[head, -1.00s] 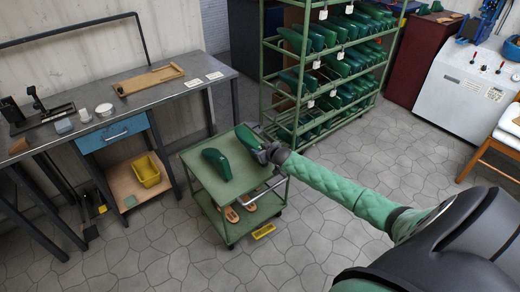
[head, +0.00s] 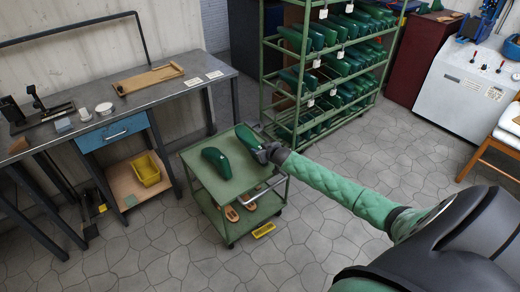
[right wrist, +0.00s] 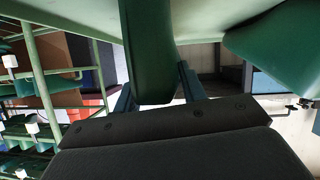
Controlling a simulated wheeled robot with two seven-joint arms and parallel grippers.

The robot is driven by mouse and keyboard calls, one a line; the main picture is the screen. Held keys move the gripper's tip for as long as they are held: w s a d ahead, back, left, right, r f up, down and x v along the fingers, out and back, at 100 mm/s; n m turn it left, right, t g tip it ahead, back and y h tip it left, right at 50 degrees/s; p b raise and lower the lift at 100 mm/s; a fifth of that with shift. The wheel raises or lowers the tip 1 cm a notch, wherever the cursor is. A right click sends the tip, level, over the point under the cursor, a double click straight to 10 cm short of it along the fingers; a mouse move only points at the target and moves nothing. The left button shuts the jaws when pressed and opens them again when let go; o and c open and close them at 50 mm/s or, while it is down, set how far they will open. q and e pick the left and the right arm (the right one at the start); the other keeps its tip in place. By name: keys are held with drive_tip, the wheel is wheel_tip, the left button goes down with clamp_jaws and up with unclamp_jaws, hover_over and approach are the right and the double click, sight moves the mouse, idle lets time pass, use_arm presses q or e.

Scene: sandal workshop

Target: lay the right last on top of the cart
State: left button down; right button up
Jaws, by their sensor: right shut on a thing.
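My right gripper (head: 262,151) is shut on a dark green last (head: 246,136) at the far right corner of the green cart's top (head: 205,190). In the right wrist view the last (right wrist: 150,45) stands between the two fingers (right wrist: 157,92), and its far end meets the pale green cart top (right wrist: 80,14). Whether its whole length rests there I cannot tell. A second green last (head: 217,162) lies on the cart top to the left, apart from the held one. It also shows in the right wrist view (right wrist: 275,42). My left gripper is out of view.
Sandal soles (head: 231,213) lie on the cart's lower shelf. A green rack (head: 268,90) full of tagged lasts stands just behind the cart. A steel workbench (head: 140,95) with a blue drawer is to the left.

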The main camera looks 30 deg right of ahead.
drive_tip(key=o, duration=1.1)
drive_tip(key=shift+c, duration=0.2)
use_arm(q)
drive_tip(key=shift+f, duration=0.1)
use_arm(e)
drive_tip(key=shift+f, duration=0.1)
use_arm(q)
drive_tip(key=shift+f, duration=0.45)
use_arm(e)
drive_tip(key=v, duration=0.7)
drive_tip(key=shift+s+r, duration=0.25)
drive_tip(key=shift+s, duration=0.1)
